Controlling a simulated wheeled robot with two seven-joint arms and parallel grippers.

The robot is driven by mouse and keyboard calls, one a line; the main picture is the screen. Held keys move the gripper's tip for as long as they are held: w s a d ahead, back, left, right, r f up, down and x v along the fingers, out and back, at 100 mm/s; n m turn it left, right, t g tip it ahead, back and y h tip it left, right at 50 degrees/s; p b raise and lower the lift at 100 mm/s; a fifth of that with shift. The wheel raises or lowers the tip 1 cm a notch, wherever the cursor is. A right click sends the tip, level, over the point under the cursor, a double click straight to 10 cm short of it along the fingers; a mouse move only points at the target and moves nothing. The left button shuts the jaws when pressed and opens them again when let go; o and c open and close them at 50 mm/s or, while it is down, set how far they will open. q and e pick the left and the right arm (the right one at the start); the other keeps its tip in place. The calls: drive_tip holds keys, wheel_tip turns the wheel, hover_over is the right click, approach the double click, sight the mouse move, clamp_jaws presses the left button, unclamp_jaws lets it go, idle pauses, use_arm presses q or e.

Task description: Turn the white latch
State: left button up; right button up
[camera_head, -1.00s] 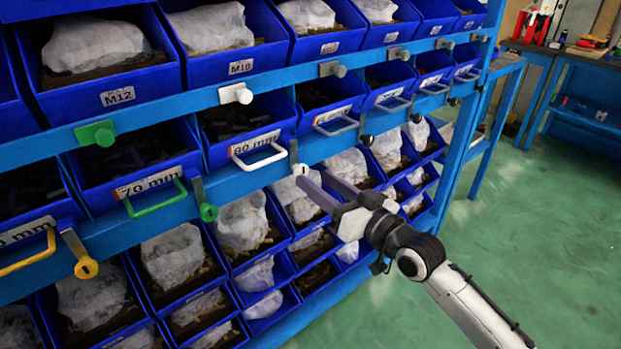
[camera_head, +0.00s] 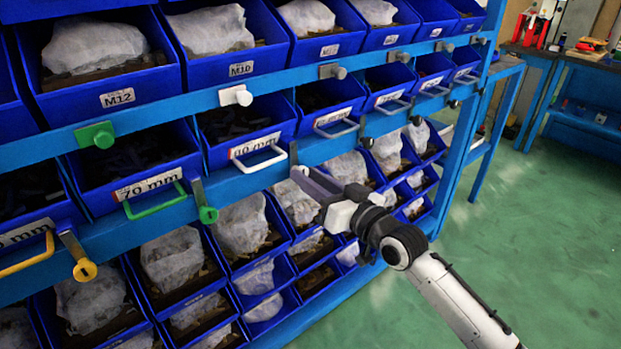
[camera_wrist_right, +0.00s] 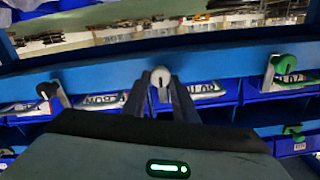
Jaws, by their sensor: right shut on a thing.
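The white latch (camera_head: 299,172) hangs on the blue rail beside the white-handled bin, and its round knob has a dark slot. It also shows in the right wrist view (camera_wrist_right: 160,77), between the two dark fingertips. My right gripper (camera_head: 308,181) reaches in from the lower right, with its fingers at the latch and shut on its knob. The fingers partly hide the knob in the head view. In the right wrist view the gripper (camera_wrist_right: 160,92) has one finger on each side of the latch. My left gripper is not in view.
A white-handled bin (camera_head: 262,157) sits left of the latch. A green latch (camera_head: 206,212) and a yellow latch (camera_head: 84,268) hang further left, and a dark latch (camera_head: 367,141) hangs to the right. Bagged bins fill the rows below. Green floor (camera_head: 530,240) is open at right.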

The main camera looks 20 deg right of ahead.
drive_tip(key=shift+m, duration=0.3)
drive_tip(key=shift+d+f+m+p, duration=0.1)
drive_tip(key=shift+m+p, duration=1.3)
drive_tip(key=shift+m, duration=2.9)
drive_tip(key=shift+f+m+p, duration=0.1)
drive_tip(key=shift+m+p, duration=1.3)
drive_tip(key=shift+m, duration=2.9)
drive_tip(key=o, duration=1)
drive_tip(key=shift+o, duration=0.2)
